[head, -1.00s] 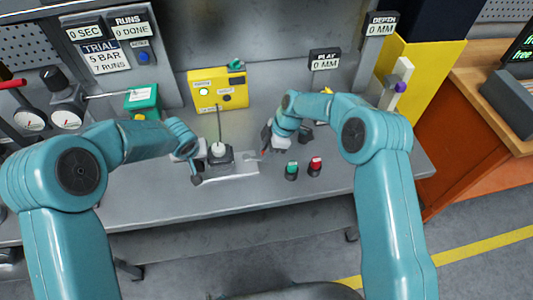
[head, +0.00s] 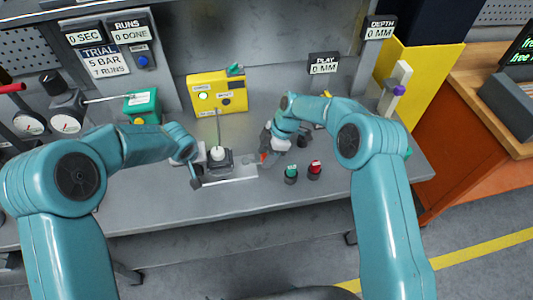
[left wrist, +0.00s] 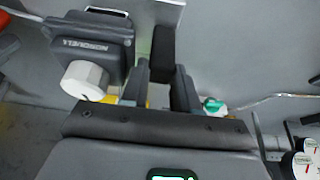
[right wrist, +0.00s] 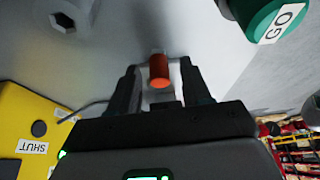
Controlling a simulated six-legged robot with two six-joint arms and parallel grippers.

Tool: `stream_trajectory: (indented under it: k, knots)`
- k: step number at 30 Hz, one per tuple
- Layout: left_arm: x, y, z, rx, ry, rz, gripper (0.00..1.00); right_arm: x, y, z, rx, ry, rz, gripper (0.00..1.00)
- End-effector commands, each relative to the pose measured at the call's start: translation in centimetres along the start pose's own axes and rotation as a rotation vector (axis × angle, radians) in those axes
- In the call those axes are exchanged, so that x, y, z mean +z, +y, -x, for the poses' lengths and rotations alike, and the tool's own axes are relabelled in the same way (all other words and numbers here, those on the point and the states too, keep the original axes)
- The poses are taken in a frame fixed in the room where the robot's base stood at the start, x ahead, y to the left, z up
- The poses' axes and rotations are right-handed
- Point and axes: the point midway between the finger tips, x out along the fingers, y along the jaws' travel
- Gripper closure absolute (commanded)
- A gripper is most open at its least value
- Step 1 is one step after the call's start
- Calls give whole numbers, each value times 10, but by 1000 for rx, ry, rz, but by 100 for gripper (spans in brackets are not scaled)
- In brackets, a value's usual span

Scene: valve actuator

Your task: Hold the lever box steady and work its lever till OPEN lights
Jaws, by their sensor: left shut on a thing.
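The lever box (head: 219,160) is a small dark box with a white hexagonal knob (left wrist: 84,80) and a thin rod standing up from it. My left gripper (head: 196,176) is at its left side, shut on a dark narrow part (left wrist: 162,55) beside the box body. A red-orange lever end (right wrist: 159,70) sits between the two fingers of my right gripper (right wrist: 162,84). The yellow indicator box (head: 237,92) behind has one pale green lit lamp. Its lamp by the SHUT label (right wrist: 32,147) is dark.
A green button (head: 291,172) marked GO and a red button (head: 314,169) stand on the bench in front of my right gripper. A green box (head: 141,103) and pressure gauges (head: 66,124) are at the left. The bench front is clear.

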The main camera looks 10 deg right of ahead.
Motion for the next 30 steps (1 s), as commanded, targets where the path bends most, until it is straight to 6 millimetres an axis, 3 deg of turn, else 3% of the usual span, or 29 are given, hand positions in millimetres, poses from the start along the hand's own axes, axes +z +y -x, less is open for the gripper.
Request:
stream_trajectory:
  k: [5, 19, 24, 30]
  knots:
    - [0, 0, -1, 0, -1, 0, 100, 0, 1, 10, 4, 0, 0, 52]
    - [0, 0, -1, 0, -1, 1, 100, 0, 0, 106, 4, 0, 0, 52]
    - [0, 0, -1, 0, -1, 1, 100, 0, -1, 119, 1, 0, 0, 52]
    - [0, 0, -1, 0, -1, 1, 100, 0, -1, 121, 0, 0, 0, 52]
